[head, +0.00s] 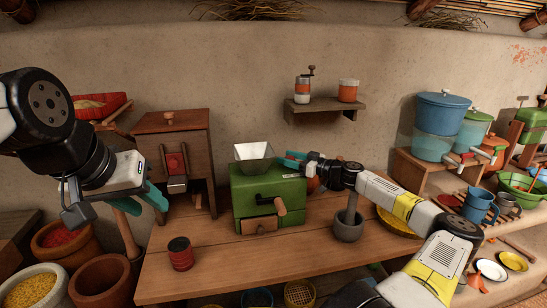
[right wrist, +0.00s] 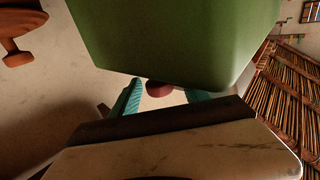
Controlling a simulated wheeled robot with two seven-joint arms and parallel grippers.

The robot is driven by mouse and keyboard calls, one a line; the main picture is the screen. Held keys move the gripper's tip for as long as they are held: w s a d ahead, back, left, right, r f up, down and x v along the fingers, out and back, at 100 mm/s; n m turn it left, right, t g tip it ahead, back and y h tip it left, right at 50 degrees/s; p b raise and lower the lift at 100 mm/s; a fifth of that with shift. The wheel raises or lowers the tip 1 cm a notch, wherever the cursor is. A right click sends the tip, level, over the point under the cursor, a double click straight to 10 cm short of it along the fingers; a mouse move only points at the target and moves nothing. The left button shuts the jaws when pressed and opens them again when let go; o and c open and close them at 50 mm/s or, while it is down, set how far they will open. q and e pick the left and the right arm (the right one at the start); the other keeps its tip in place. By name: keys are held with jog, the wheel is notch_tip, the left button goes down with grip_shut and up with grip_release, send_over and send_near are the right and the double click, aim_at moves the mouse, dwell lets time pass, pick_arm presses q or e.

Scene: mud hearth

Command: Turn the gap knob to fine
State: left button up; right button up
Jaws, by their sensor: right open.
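The green mill (head: 269,194) stands on the wooden table with a pale hopper on top and a crank and small drawer in front. My right gripper (head: 293,160) is at the mill's upper right side, one teal finger showing. In the right wrist view the mill's green body (right wrist: 180,35) fills the top. A dark red round knob (right wrist: 160,88) shows between the open teal fingers (right wrist: 165,98), partly hidden by the mill's edge; I cannot tell whether they touch it. Its setting marks are not visible. My left gripper (head: 112,208) hangs open and empty left of the table.
A stone mortar with pestle (head: 348,228) stands right of the mill, under my right arm. A dark red tin (head: 181,254) is at the table's front left. A wooden box mill (head: 172,150) stands behind left. A wall shelf (head: 320,110) holds a hand grinder and jar.

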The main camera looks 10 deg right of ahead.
jog(key=shift+x, duration=1.15)
grip_shut()
